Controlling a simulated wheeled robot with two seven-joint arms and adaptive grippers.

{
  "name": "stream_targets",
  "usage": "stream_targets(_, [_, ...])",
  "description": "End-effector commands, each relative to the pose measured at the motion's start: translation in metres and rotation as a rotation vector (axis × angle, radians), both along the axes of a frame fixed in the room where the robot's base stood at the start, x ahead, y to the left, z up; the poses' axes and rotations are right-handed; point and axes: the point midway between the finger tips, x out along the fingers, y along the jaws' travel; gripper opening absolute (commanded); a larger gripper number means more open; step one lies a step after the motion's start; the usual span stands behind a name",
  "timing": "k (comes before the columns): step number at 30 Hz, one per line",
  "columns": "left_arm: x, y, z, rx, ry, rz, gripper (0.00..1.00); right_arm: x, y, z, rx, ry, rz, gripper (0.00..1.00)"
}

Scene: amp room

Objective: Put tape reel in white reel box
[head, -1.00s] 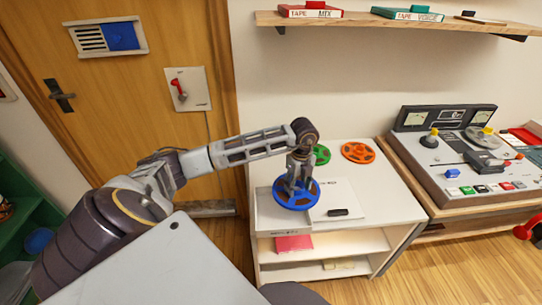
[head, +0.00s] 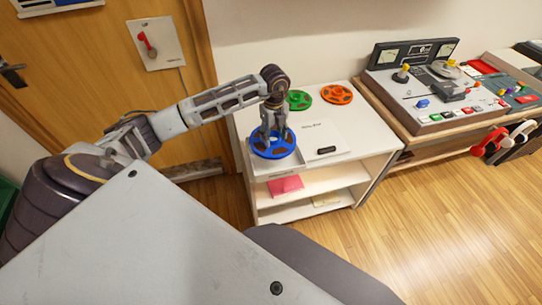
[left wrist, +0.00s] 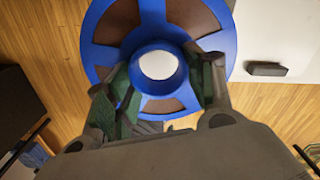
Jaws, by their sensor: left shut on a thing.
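My left gripper (head: 273,132) points down and is shut on the hub of the blue tape reel (head: 273,153). The left wrist view shows the blue reel (left wrist: 152,20) with brown windows and a finger (left wrist: 124,98) on each side of its hub. The reel is level, over the white reel box (head: 284,168) at the front left of the white shelf unit. The reel hides most of the box, and I cannot tell whether it touches the box. My right gripper is in neither current view.
Green (head: 299,100) and orange (head: 337,94) reels lie at the back of the shelf top. A flat white panel (head: 316,133) with a small black block (head: 326,150) lies right of the box. A tape machine (head: 437,90) stands farther right. Front floor (head: 430,230) is clear.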

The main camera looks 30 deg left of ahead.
Motion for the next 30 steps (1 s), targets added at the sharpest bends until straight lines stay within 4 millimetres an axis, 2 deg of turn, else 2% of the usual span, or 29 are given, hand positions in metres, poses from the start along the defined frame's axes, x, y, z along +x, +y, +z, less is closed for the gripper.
stream_targets(9, [0.008,-0.001,0.001,0.0,-0.003,-0.04,0.19,-0.001,0.014,-0.001,0.015,0.0,-0.004,0.0])
stream_targets(24, [0.013,-0.004,0.0,0.001,-0.001,-0.12,0.19,0.001,-0.005,0.001,-0.006,-0.001,0.001,0.0])
stream_targets(30, [0.013,-0.004,0.0,0.001,-0.001,-0.12,0.19,0.001,-0.006,0.001,-0.006,-0.001,0.001,0.0])
